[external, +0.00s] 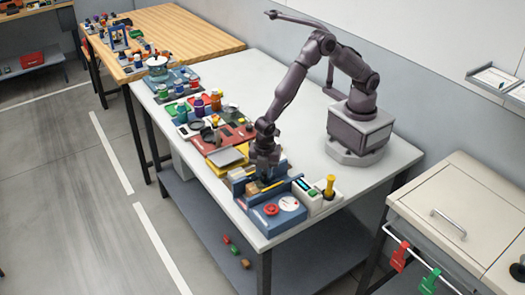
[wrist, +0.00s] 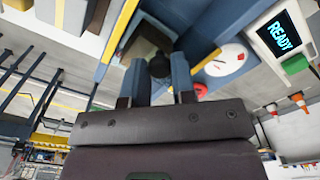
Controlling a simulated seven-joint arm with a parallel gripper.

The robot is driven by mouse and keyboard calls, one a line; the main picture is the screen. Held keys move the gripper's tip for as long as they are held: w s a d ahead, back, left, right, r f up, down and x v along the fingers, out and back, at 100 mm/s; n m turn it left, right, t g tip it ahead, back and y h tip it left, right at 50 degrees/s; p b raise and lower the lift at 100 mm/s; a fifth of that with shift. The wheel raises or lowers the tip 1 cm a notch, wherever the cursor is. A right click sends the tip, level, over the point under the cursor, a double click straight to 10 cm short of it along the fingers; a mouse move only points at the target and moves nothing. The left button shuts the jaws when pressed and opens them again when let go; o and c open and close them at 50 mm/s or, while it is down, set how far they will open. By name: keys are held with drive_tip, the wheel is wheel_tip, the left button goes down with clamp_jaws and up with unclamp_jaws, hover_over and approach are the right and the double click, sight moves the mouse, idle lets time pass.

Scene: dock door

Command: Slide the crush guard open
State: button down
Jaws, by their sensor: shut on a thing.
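My gripper (external: 264,165) is low over the blue dock-door unit (external: 262,220) near the front end of the table. In the wrist view its two blue-grey fingers (wrist: 155,85) sit on either side of a small dark round knob (wrist: 159,66), and they are shut on it. The knob stands at a dark recess edged by blue panels and yellow strips. The crush guard is probably the part that carries this knob. The fingers hide much of it, so I cannot tell how far it is open.
A red button (external: 271,210) and a white dial (external: 289,203) lie in front of my gripper. A white box with a READY display (wrist: 285,38) and a yellow lever (external: 330,187) stand to the right. A red unit (external: 222,140) and several jars crowd the table behind.

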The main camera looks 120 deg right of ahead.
drive_tip(key=s, duration=0.7)
drive_tip(key=shift+s, duration=0.3)
drive_tip(key=c, duration=0.9)
unclamp_jaws()
drive_tip(key=shift+c, duration=0.2)
wheel_tip(320, 180, up, 13)
